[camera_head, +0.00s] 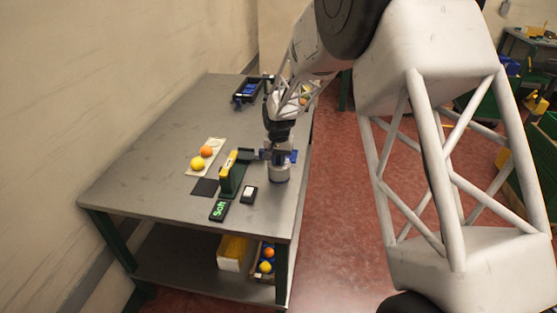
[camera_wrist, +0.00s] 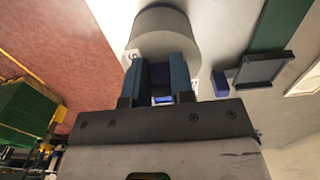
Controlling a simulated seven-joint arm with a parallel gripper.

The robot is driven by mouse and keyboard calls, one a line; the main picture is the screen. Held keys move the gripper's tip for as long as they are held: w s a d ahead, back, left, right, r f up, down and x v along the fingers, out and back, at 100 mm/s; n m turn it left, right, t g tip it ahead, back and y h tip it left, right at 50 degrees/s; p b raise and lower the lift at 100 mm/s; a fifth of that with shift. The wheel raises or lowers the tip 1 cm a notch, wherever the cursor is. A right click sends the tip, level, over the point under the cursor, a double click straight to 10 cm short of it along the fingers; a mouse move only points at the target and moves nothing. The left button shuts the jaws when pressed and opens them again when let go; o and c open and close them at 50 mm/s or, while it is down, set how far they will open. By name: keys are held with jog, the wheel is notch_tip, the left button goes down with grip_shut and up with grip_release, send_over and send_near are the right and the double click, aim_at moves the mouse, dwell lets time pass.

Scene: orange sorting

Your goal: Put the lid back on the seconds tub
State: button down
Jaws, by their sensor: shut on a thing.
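The seconds tub (camera_head: 280,174) is a small grey cylinder standing upright near the right edge of the grey table. My gripper (camera_head: 279,157) is right above its top. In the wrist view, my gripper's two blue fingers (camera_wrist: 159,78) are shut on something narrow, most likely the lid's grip. The lid itself is mostly hidden by the fingers. A grey round body (camera_wrist: 165,28) lies just past the fingertips, with a bit of a white label at its left. I cannot tell whether the lid touches the tub's rim or is apart from it.
Left of the tub stand a green and yellow upright block (camera_head: 232,174), a small dark box (camera_head: 249,194) and a lit display (camera_head: 219,210). A dark tray (camera_head: 247,91) is at the back. The table's left part is clear.

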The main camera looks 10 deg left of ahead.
jog(key=shift+c, duration=2.1)
grip_release()
jog(key=shift+r, duration=0.2)
jog(key=shift+r, duration=3.3)
grip_shut()
jog(key=shift+f, duration=2.25)
